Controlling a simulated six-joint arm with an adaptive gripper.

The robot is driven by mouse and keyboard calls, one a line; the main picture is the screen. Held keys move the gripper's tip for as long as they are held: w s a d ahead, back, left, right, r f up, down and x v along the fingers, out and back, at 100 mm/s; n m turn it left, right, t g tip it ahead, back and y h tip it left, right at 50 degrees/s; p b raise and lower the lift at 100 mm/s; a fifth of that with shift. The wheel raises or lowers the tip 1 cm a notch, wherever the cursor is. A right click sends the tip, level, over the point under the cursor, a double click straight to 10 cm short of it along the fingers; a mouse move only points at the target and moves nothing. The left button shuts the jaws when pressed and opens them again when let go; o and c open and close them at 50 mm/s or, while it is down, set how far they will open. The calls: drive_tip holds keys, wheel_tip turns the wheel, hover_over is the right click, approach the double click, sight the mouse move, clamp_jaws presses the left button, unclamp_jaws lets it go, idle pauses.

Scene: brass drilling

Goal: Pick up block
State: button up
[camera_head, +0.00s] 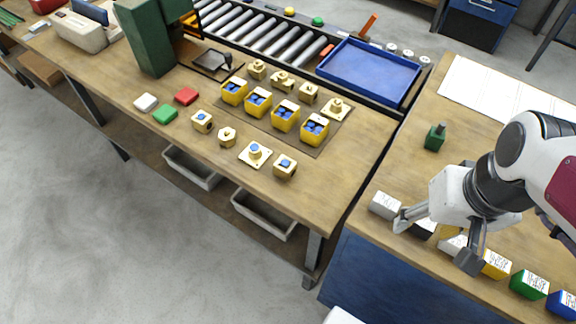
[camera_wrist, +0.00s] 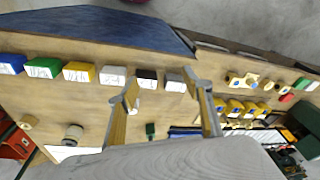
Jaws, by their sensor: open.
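A row of small lettered blocks lies along the near edge of the right table. In the head view I see a grey block (camera_head: 385,205), a black block (camera_head: 422,228), a white block (camera_head: 453,245), a yellow block (camera_head: 495,265), a green block (camera_head: 529,284) and a blue block (camera_head: 563,303). My gripper (camera_head: 437,242) is open and empty over the row, its fingers partly hiding the black and white blocks. In the wrist view, the black block (camera_wrist: 147,78) and grey block (camera_wrist: 174,82) appear between the spread fingertips (camera_wrist: 160,84). The white block (camera_wrist: 113,76) is just left of them.
A dark green object (camera_head: 435,137) stands farther back on the right table. A gap separates the tables. The right table's middle is mostly clear.

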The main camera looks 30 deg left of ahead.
drive_tip(key=w+a+f+n+g, duration=0.1)
drive_tip(key=a+f+n, duration=0.15)
drive_tip(key=a, duration=0.35)
drive_tip(key=w+a+f+n+g, duration=0.1)
drive_tip(key=w+a+f, duration=0.15)
drive_tip(key=a, duration=0.25)
drive_tip(key=n+y, duration=0.2)
drive_tip(key=n, duration=0.4)
approach(284, 164)
drive_tip(key=s+d+f, duration=0.1)
drive_tip(key=s+f, duration=0.1)
drive_tip(key=s+d+f, duration=0.1)
drive_tip(key=d+f, duration=0.1)
drive_tip(key=shift+s+d+f, duration=0.2)
drive_tip(key=shift+s+f, duration=0.05)
drive_tip(key=shift+s, duration=0.15)
drive_tip(key=w+a+n, duration=0.1)
drive_tip(key=w+a+r+n, duration=0.1)
drive_tip(key=w+a+n+y, duration=0.1)
drive_tip(key=shift+w+a+r+n+t, duration=0.15)
drive_tip(key=shift+a+r+n+t, duration=0.15)
drive_tip(key=shift+r+n, duration=0.1)
drive_tip(key=shift+f, duration=0.15)
drive_tip(key=shift+x, duration=1.2)
